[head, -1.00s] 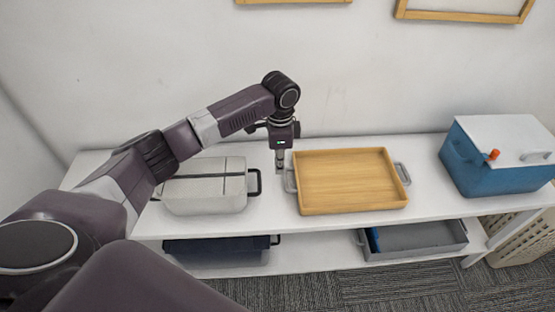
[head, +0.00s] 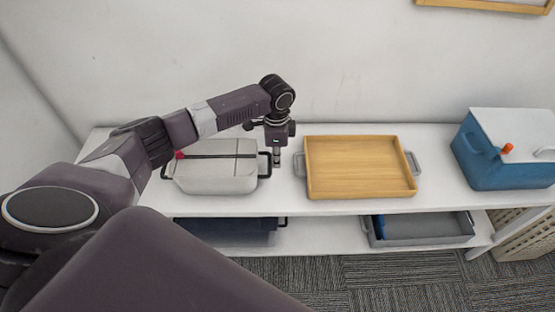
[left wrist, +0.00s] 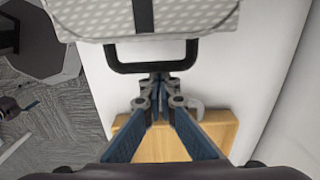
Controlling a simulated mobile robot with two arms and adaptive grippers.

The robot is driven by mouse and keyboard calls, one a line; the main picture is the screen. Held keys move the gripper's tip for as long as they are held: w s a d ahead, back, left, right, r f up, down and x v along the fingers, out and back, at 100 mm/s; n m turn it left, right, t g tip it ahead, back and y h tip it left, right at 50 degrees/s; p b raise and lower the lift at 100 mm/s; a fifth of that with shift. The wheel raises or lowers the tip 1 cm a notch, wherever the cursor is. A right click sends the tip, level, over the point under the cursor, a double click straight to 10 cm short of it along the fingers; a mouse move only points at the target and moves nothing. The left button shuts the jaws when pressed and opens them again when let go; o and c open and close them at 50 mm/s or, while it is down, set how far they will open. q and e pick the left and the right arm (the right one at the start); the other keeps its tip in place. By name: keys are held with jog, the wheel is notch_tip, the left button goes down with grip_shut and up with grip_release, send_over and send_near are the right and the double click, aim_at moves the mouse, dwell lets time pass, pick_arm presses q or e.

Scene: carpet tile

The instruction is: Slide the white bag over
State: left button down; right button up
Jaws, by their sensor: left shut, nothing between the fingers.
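The white bag (head: 222,178), a pale soft case with a dark strap and black end handles, lies on the left of the white shelf top. My left gripper (head: 277,163) is shut and empty, pointing down between the bag's right handle and the wooden tray. In the left wrist view the bag (left wrist: 190,18) fills the top, with its black handle (left wrist: 118,66) right by the closed fingertips (left wrist: 157,80). I cannot tell whether they touch the handle. My arm covers part of the bag's left side in the head view. My right gripper is not in view.
A wooden tray (head: 360,167) with grey handles stands close to the right of my gripper. A blue cooler (head: 490,165) with a white lid stands at the far right. A dark bin (head: 230,230) and a grey bin (head: 425,230) sit on the lower shelf. The wall is behind.

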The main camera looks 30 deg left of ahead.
aim_at(232, 155)
pick_arm(q)
jog(key=shift+s+a+r+p, duration=0.15)
jog(key=shift+s+a+p, duration=0.1)
jog(key=shift+a+p, duration=0.15)
jog(key=s+a+p, duration=0.2)
jog(key=a, duration=0.1)
jog(key=s+a+p, duration=0.2)
jog(key=a, duration=0.2)
jog(key=s+a+p, duration=0.2)
jog(key=a, duration=0.1)
jog(key=shift+s+a+r+p, duration=0.15)
jog(key=shift+s+p, duration=0.1)
jog(key=shift+p, duration=0.05)
jog(key=s+a, duration=0.2)
jog(key=a, duration=0.2)
jog(key=s+a+p, duration=0.1)
jog(key=s+a, duration=0.2)
jog(key=a, duration=0.1)
jog(key=s+a+p, duration=0.1)
jog(key=s+a, duration=0.1)
jog(key=a, duration=0.2)
jog(key=shift+s+a+f, duration=0.15)
jog(key=shift+f, duration=0.1)
